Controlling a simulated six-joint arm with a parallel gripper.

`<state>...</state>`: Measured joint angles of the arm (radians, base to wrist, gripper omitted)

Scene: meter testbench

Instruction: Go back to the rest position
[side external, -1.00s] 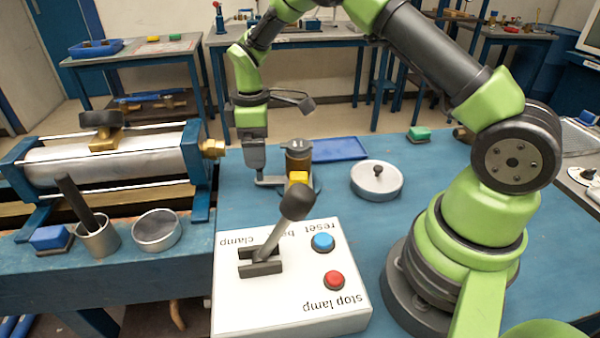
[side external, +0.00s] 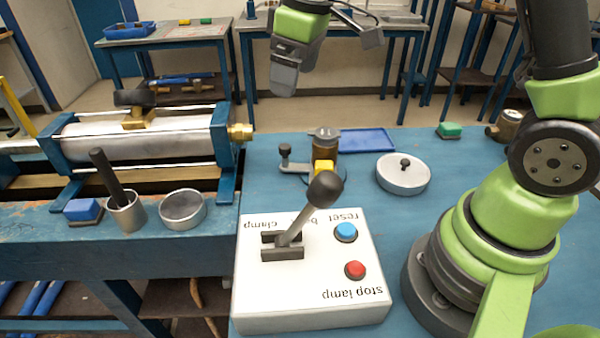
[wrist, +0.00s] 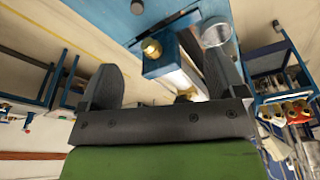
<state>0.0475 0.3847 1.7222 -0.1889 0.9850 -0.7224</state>
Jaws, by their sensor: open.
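My gripper (side external: 284,90) is raised high above the far side of the blue bench (side external: 462,160) in the side view, clear of everything on it. In the wrist view its two dark fingers (wrist: 165,85) stand apart with nothing held between them. Below it in the side view is a brass meter (side external: 325,148) with a yellow part (side external: 323,167) at its front and a small dark knob (side external: 285,152) on a metal arm to its left.
A white control box (side external: 310,300) with a black lever (side external: 310,212), blue button (side external: 346,232) and red button (side external: 355,270) stands in front. A steel cylinder rig (side external: 140,140) is at left.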

